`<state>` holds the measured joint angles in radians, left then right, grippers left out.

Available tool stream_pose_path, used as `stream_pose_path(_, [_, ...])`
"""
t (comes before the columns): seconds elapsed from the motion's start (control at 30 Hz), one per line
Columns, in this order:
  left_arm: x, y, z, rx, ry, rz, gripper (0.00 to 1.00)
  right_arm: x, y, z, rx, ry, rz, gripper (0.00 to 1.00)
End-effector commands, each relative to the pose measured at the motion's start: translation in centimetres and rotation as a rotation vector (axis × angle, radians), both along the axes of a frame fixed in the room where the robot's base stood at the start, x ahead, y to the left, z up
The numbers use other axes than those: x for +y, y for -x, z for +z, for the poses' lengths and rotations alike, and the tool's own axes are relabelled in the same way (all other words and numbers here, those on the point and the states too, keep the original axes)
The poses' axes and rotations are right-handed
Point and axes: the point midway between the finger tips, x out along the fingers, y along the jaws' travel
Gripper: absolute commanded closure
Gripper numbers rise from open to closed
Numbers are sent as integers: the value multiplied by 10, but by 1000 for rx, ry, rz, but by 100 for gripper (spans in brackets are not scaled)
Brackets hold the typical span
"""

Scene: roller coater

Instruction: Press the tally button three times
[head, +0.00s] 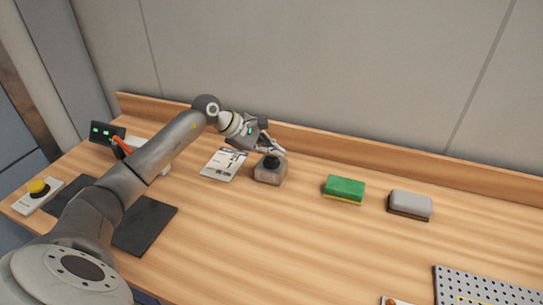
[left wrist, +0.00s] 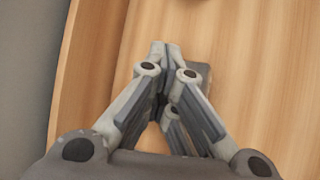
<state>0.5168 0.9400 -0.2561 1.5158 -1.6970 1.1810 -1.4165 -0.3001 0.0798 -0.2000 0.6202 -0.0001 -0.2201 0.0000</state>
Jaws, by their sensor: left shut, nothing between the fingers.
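A grey block with a dark round top (head: 270,175) stands on the wooden table near the back. A yellow dome button on a pale base (head: 38,188) is at the far left. Neither is labelled legibly, so I cannot tell which is the tally button. My left gripper (head: 279,149) is shut and empty, with its fingertips just above or beside the block's dark top; I cannot tell whether they touch. In the left wrist view the closed fingertips (left wrist: 164,48) partly hide a grey block (left wrist: 203,72). My right gripper is not in view.
A dark display with green marks (head: 107,132) and an orange-handled thing (head: 122,145) are at the back left. A printed sheet (head: 223,163) lies left of the block. A green sponge (head: 344,188) and a grey eraser-like block (head: 409,204) are right. The front middle is clear.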

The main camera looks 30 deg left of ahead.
Motion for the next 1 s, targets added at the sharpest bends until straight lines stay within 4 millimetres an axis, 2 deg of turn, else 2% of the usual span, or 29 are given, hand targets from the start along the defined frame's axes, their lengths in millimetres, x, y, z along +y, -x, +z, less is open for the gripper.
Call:
stream_pose_path(0.4, [0, 0, 18, 1, 0, -1, 100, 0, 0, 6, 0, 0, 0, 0])
stream_pose_path(0.77, [0, 0, 20, 1, 0, -1, 100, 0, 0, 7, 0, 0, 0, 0])
stream_pose_path(1.0, [0, 0, 39, -1, -1, 0, 100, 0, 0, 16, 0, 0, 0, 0])
